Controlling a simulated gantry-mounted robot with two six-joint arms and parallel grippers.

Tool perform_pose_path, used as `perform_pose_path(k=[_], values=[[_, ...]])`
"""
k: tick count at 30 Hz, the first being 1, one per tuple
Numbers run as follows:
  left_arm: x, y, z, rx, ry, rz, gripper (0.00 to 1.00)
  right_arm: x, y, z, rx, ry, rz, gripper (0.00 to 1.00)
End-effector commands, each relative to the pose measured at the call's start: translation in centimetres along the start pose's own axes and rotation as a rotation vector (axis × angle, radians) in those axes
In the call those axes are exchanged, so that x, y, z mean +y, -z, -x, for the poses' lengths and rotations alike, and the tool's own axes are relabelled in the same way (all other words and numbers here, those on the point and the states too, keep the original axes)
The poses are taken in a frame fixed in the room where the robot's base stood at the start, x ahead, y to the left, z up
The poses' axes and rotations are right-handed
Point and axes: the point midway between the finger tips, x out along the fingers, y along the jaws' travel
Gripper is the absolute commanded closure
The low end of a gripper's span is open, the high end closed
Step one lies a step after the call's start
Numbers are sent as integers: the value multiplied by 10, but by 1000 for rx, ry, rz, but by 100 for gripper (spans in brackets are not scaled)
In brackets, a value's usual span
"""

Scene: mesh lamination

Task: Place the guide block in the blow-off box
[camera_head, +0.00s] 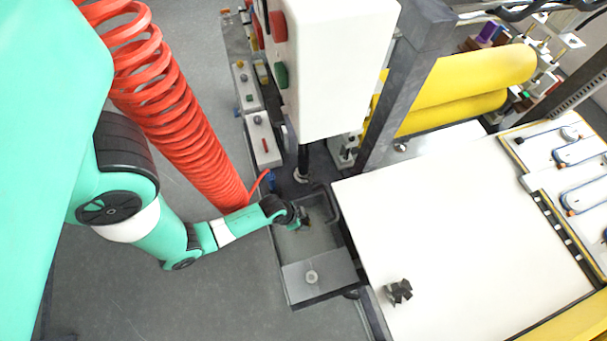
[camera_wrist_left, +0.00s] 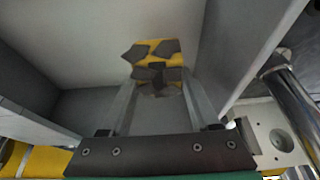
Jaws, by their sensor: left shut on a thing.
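My left gripper (camera_head: 303,220) reaches down into the open part of the grey blow-off box (camera_head: 325,238). In the left wrist view its two fingers (camera_wrist_left: 159,88) are shut on the guide block (camera_wrist_left: 157,48), which shows yellow with angular dark grey patches. Plain grey walls surround the block in that view. In the head view the block is too small and covered to make out. I cannot tell whether it touches the box floor. My right gripper is not in view.
A red coiled hose (camera_head: 180,110) hangs beside my left arm. Yellow rollers (camera_head: 450,90) are behind.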

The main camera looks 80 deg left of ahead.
Motion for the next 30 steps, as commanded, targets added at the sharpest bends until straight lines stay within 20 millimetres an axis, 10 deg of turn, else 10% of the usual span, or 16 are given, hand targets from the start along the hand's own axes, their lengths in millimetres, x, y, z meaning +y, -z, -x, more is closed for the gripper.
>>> perform_pose_path(k=[20,21,26,30], values=[[0,-16,-39,2,1,0,100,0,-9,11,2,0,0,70],[0,-16,-40,2,1,0,36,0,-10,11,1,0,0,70],[0,-15,-39,2,1,0,8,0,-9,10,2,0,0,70],[0,-15,-38,2,1,0,8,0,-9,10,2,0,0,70]])
